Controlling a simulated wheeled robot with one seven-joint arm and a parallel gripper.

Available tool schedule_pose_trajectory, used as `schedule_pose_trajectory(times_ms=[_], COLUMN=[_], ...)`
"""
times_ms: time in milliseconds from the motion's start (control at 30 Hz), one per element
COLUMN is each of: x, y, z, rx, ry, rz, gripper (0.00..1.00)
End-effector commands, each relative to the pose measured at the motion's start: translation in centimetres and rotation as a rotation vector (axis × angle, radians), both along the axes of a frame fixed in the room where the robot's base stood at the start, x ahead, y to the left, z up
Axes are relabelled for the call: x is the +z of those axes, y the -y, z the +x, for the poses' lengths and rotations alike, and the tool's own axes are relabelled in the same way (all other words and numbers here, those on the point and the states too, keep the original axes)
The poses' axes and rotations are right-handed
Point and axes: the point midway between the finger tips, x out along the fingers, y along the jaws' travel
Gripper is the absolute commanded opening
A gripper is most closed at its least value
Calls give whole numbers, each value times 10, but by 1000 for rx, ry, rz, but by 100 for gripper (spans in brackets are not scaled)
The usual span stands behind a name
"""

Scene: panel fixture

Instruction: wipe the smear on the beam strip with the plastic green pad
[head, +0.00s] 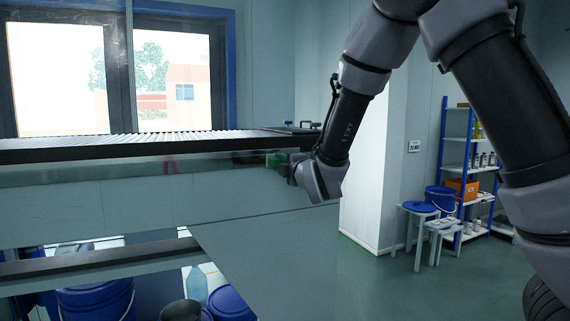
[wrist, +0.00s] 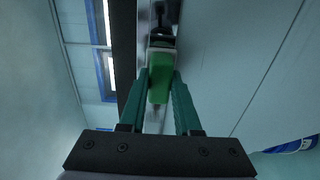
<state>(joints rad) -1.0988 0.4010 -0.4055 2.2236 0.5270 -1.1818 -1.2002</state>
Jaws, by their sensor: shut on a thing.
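The green pad (wrist: 160,78) is held between the two teal fingers of my gripper (wrist: 160,88) in the wrist view. A dark part of the pad shows beyond the fingertips. In the head view my gripper (head: 291,168) is at the right end of the beam strip (head: 110,170), and a bit of green shows beside it. A small magenta mark (head: 170,164), which looks like the smear, is on the strip well to the left of my gripper. I cannot tell whether the pad touches the strip. The smear is not clear in the wrist view.
A dark ledge (head: 120,152) with a ribbed top runs above the strip. A pale panel (head: 120,205) lies below it. Blue buckets (head: 97,300) stand beneath a lower rail (head: 90,262). Stools (head: 418,225) and a shelf (head: 470,170) are farther right, with open floor before them.

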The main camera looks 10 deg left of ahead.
Motion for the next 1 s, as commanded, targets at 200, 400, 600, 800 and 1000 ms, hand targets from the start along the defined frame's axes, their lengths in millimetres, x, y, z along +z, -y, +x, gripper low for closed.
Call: schedule_pose_trajectory(times_ms=[200, 400, 600, 800, 1000], x=[0, 0, 0, 1, 0], y=[-14, -30, -35, -48, -61], z=[-7, -15, -18, -26, -35], rx=[3, 3, 2, 4, 2], ry=[0, 0, 1, 0, 0], rz=[1, 1, 1, 1, 1], gripper=[0, 0, 0, 0, 0])
